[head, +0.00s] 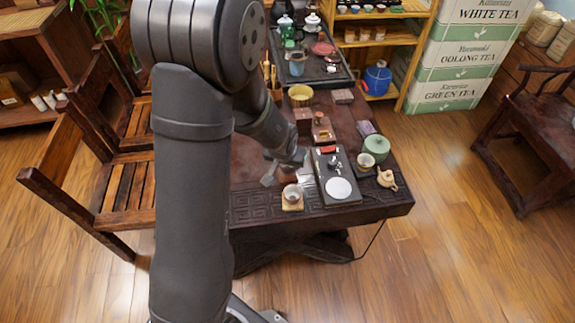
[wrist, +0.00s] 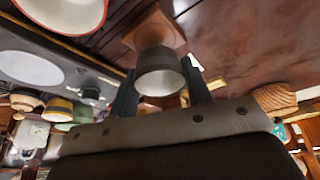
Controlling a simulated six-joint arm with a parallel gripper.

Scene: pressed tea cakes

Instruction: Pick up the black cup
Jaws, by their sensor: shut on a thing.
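My gripper (wrist: 160,68) is shut on the black cup (wrist: 158,58), with one finger on each side of it in the wrist view. The cup is dark grey outside with a pale inside, and its mouth faces the wrist camera. A reddish-brown coaster (wrist: 158,28) shows just behind the cup's base; I cannot tell whether the two touch. In the head view my gripper (head: 277,174) is low over the near part of the dark table (head: 255,200), and I cannot make out the black cup there.
A pale cup (head: 292,194) on a wooden coaster stands close in front of my gripper. To the right are a black tray with a white disc (head: 338,188), a small teapot (head: 386,178) and a green lidded jar (head: 376,147). Wooden chairs stand on the left.

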